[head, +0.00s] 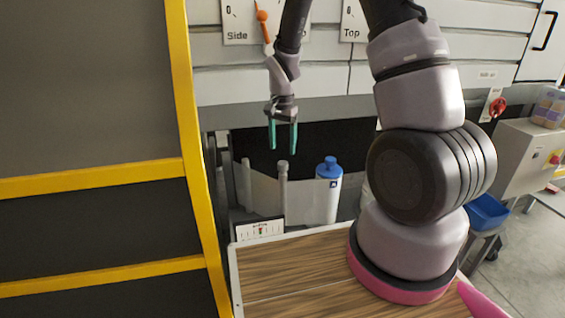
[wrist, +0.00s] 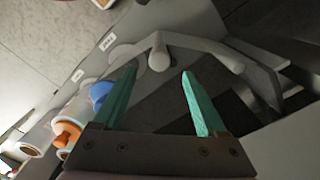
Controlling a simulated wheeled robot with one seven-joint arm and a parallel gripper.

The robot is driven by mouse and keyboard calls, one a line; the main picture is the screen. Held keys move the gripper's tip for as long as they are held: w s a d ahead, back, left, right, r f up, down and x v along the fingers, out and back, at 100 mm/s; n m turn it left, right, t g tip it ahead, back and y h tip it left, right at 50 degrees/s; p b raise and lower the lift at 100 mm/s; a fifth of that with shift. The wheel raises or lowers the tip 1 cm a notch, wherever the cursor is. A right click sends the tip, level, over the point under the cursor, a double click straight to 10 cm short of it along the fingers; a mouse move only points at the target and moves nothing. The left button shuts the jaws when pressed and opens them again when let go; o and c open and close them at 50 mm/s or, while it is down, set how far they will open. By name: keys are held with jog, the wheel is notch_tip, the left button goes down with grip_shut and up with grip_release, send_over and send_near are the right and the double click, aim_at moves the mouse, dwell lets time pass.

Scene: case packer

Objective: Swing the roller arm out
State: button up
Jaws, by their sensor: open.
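My gripper (head: 283,149) points down with its two teal fingers apart and nothing between them. It hangs above a grey upright post with a rounded top (head: 283,180), which seems to be part of the roller arm. In the wrist view, the grey roller arm (wrist: 205,46) spreads as a bent bar from a rounded post (wrist: 159,57). That post shows just beyond the gap between the open fingertips (wrist: 160,74), apart from them. In the head view, a light grey panel (head: 265,195) stands beside the post. The lower ends of the posts are hidden.
A white bottle with a blue cap (head: 328,190) stands right of the post; blue and orange caps show left of the fingers in the wrist view. A yellow frame (head: 190,150) rises at left. A wood-topped surface (head: 300,270) lies in front.

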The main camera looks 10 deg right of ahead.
aim_at(283, 162)
notch_tip(283, 162, down, 7)
jog(key=shift+r, duration=0.1)
dwell(0.3)
grip_shut()
dwell(1.3)
